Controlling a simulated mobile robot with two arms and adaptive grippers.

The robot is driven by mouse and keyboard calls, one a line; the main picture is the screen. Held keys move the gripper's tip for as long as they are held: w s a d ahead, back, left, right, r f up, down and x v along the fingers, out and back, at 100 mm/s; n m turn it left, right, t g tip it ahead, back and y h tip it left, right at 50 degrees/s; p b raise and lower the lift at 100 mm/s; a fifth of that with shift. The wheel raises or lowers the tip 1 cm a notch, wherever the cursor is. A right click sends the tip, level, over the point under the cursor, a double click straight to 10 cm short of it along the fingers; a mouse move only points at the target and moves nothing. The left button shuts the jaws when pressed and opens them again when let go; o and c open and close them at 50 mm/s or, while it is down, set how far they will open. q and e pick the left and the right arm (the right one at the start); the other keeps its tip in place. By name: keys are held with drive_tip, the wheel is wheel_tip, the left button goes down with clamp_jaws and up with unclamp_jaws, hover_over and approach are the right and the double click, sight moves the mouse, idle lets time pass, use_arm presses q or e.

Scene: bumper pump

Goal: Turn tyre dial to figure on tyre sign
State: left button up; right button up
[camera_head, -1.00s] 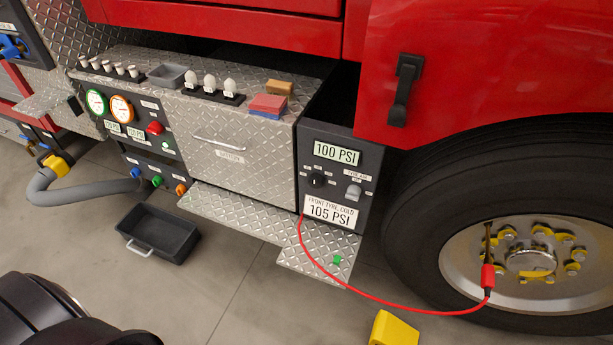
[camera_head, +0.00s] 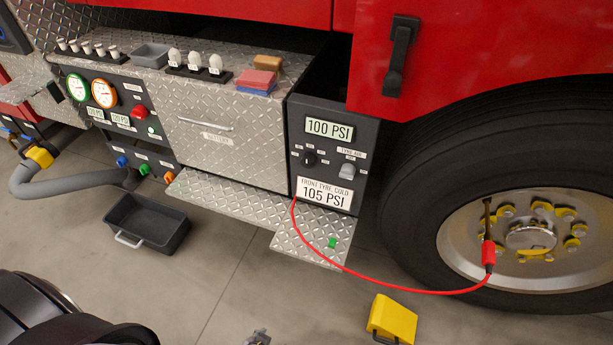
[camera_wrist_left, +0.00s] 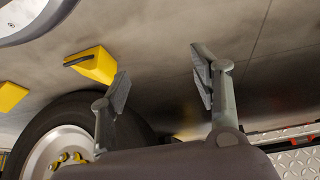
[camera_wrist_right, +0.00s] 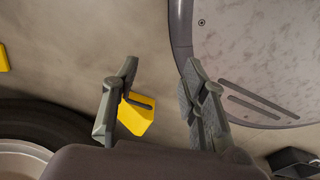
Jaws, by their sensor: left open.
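The tyre panel (camera_head: 365,130) is dark and stands left of the front wheel. Its display (camera_head: 330,128) reads 100 PSI. The tyre dial (camera_head: 309,158) is a small black knob below the display, with small labels around it too tiny to read. The tyre sign (camera_head: 325,193) reads "FRONT TYRE, COLD 105 PSI". My left gripper (camera_wrist_left: 160,78) is open and empty, over the floor. My right gripper (camera_wrist_right: 158,75) is open and empty, with floor beyond it. Neither gripper touches the panel.
A red hose (camera_head: 375,283) runs from the panel to the wheel (camera_head: 560,240). A diamond-plate step (camera_head: 225,202) juts out below the panel. A yellow chock (camera_head: 392,318) and a dark bin (camera_head: 150,222) stand on the floor. Bare floor lies in front of the step.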

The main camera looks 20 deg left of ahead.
use_arm(q)
drive_tip(key=w+r+n+t+b, duration=0.1)
drive_tip(key=w+r+t+b, duration=0.4)
drive_tip(key=w, duration=0.9)
use_arm(e)
drive_tip(key=w+a+r+b, duration=0.2)
drive_tip(key=w+b, duration=0.3)
drive_tip(key=w, duration=0.5)
use_arm(q)
drive_tip(key=n+t+y+b, duration=0.2)
drive_tip(key=n+t+b, duration=0.15)
drive_tip(key=t, duration=0.35)
approach(307, 165)
drive_tip(key=w, duration=0.2)
drive_tip(key=w+b, duration=0.1)
drive_tip(key=w, duration=0.5)
drive_tip(key=shift+w+a+f+b, duration=0.1)
drive_tip(key=shift+a+f+b, duration=0.1)
drive_tip(key=shift+a+b, duration=0.15)
drive_tip(key=shift+w, duration=0.4)
use_arm(e)
wheel_tip(307, 165, up, 14)
drive_tip(key=w+t, duration=0.1)
drive_tip(key=w, duration=0.1)
drive_tip(key=shift+w+d+t, duration=0.15)
drive_tip(key=shift+w+t, duration=0.05)
drive_tip(key=shift+t, duration=0.2)
use_arm(q)
drive_tip(key=shift+c, duration=0.6)
drive_tip(key=c, duration=1.1)
